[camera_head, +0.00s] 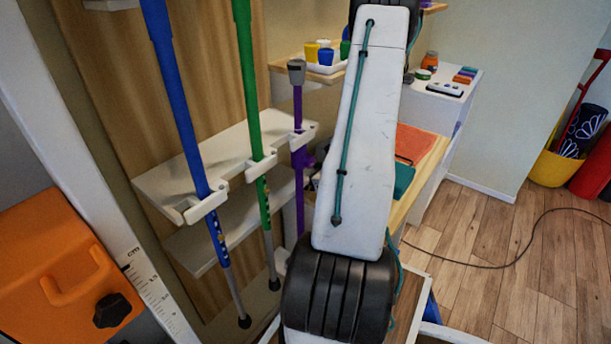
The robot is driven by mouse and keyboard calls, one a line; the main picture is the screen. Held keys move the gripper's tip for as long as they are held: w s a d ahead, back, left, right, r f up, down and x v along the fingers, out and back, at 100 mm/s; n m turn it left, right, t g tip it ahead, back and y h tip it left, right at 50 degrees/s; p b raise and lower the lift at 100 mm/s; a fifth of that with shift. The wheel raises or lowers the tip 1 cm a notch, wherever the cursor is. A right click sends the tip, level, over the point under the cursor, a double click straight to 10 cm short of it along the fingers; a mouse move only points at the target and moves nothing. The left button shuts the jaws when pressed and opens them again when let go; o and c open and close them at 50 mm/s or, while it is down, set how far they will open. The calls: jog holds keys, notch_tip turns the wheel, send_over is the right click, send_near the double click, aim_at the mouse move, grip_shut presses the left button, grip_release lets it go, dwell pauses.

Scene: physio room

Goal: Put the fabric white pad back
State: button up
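I cannot make out a fabric white pad in this view. My white arm with its teal cable rises through the middle and hides part of the shelves and the desk behind it. My gripper is out of sight, so what it holds cannot be seen.
Blue (180,110), green (247,90) and purple (298,150) poles stand in a white rack (165,182) at left. An orange case (60,250) is at lower left. A cable (490,264) crosses the otherwise clear floor at right, before a yellow bucket (549,168).

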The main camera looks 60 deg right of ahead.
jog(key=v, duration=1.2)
